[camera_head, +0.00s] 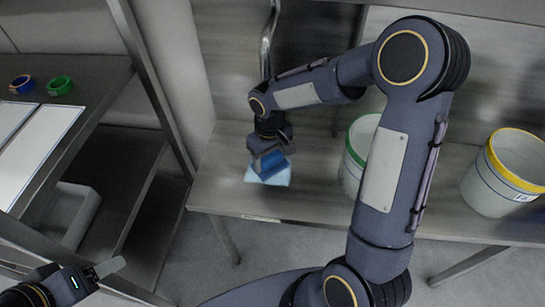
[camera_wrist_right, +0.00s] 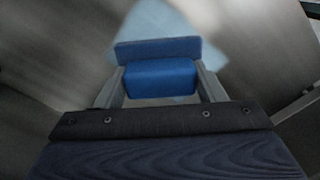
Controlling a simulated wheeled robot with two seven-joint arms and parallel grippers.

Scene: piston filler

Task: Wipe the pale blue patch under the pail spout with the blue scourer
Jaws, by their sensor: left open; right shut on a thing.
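The blue scourer (camera_head: 270,163) is held in my right gripper (camera_head: 268,152), low over the metal bench below the curved steel spout (camera_head: 266,45). The pale blue patch (camera_head: 278,178) lies on the bench under the scourer and shows around its lower edge. In the right wrist view the scourer (camera_wrist_right: 160,75) sits between both fingers (camera_wrist_right: 160,85), with the patch (camera_wrist_right: 158,22) beyond and beside it. I cannot tell for sure whether the scourer touches the bench. My left gripper (camera_head: 92,274) is at the bottom left, open and empty, away from the bench.
A green-rimmed pail (camera_head: 352,170) stands on the bench right of the patch, partly hidden by my right arm. A yellow-rimmed pail (camera_head: 490,180) stands further right.

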